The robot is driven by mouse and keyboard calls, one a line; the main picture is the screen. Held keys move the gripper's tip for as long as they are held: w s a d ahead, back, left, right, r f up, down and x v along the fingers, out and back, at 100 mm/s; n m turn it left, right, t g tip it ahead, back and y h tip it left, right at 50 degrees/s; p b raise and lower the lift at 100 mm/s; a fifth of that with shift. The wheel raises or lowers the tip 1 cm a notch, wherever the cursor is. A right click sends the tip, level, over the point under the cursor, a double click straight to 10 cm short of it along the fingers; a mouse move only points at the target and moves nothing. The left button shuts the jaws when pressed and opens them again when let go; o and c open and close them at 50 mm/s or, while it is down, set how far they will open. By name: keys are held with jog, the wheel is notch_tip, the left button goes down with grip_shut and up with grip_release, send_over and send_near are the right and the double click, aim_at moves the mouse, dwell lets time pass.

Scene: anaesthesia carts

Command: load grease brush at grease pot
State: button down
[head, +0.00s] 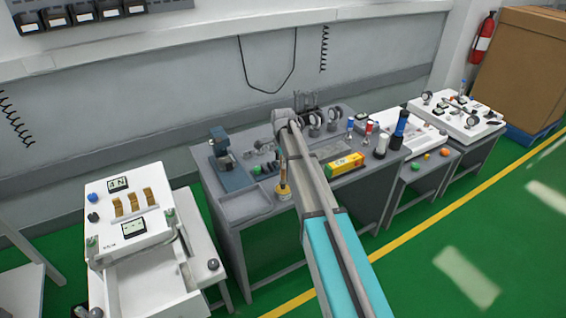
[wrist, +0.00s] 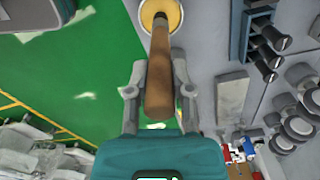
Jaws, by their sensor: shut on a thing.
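The grease brush has a brown wooden handle (wrist: 160,85) that runs between the two grey fingers of my gripper (wrist: 159,75). My gripper is shut on this handle. The far end of the brush overlaps the round grease pot (wrist: 148,14), which has a pale rim and yellow inside. In the head view the brush (head: 283,172) stands roughly upright over the yellow pot (head: 284,194) at the bench's front edge. I cannot tell how deep the bristles are in the grease. My gripper is mostly hidden behind my arm in the head view.
The grey bench (head: 250,242) also bears a blue press-like device (head: 222,152), a shallow tray (head: 244,205), a yellow box (head: 344,165) and several bottles to the right. A white cart (head: 130,215) with an open drawer stands at left. Green floor lies in front.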

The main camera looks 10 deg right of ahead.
jog(key=shift+f+b, duration=0.5)
jog(key=shift+b, duration=0.05)
dwell(2.4)
